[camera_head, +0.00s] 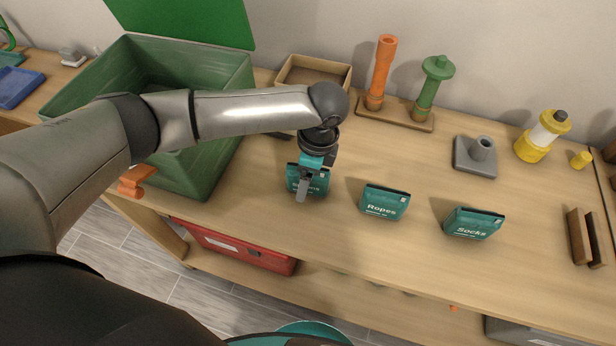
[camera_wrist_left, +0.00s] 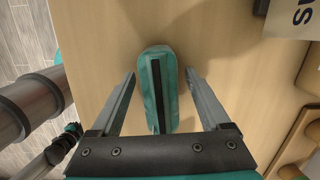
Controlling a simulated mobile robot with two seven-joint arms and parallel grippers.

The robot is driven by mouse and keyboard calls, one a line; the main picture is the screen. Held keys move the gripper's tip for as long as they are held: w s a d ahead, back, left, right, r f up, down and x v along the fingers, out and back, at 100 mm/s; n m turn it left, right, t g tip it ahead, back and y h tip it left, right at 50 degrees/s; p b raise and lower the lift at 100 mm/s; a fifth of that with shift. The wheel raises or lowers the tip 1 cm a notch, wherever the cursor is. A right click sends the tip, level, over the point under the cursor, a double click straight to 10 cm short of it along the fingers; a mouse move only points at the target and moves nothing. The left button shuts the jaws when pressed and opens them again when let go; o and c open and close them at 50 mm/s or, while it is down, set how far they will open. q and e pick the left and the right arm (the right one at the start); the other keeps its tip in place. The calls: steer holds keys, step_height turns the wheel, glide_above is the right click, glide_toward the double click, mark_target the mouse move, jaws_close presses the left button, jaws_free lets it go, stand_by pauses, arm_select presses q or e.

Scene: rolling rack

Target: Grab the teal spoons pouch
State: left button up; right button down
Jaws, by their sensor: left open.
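The teal pouch (camera_head: 318,188) stands on the wooden table, and its label is mostly covered by my left gripper (camera_head: 304,184). The last letters of the label seem to show, but I cannot read the whole word. In the left wrist view the pouch (camera_wrist_left: 158,88) is seen from above, with a dark strip along its top edge. My left gripper (camera_wrist_left: 160,74) is open, with one finger on each side of the pouch and gaps showing between fingers and pouch.
A teal Ropes pouch (camera_head: 384,203) and a teal Socks pouch (camera_head: 473,223) stand to the right. A large green bin (camera_head: 215,135) is at the left, and a shallow tan tray (camera_head: 318,66) is behind. A grey post holder (camera_head: 476,157) stands farther right. The table between these is mostly clear.

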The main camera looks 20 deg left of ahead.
arm_select(q)
steer(key=shift+f+p, duration=0.2)
steer(key=shift+p, duration=0.15)
stand_by(0.6)
jaws_close()
stand_by(0.5)
